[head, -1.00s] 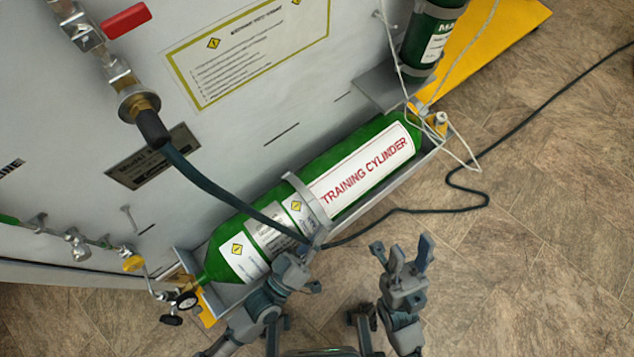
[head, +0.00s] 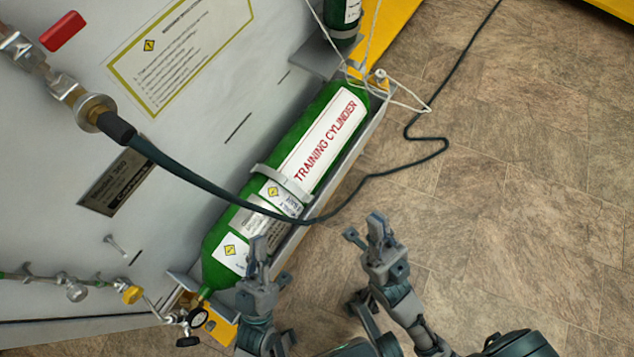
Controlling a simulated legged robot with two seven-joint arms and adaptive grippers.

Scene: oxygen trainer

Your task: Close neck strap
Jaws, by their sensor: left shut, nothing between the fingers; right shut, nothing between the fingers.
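The green training cylinder (head: 318,108) lies in a grey tray along the panel, in the head view. A grey strap (head: 283,183) crosses its middle, and its lower end is near the tray's front edge. I cannot tell whether that end is fastened. My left gripper (head: 262,258) is in front of the cylinder's lower-left part, below the strap and apart from it, shut and empty. It hides part of the cylinder and tray edge. My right gripper (head: 366,238) is over the floor right of the tray, shut and empty.
A dark hose (head: 200,180) runs from the panel fitting across the cylinder below the strap, then over the floor. Gauges and the valve (head: 197,318) sit at the cylinder's lower-left end. White cords (head: 405,92) hang at its upper end.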

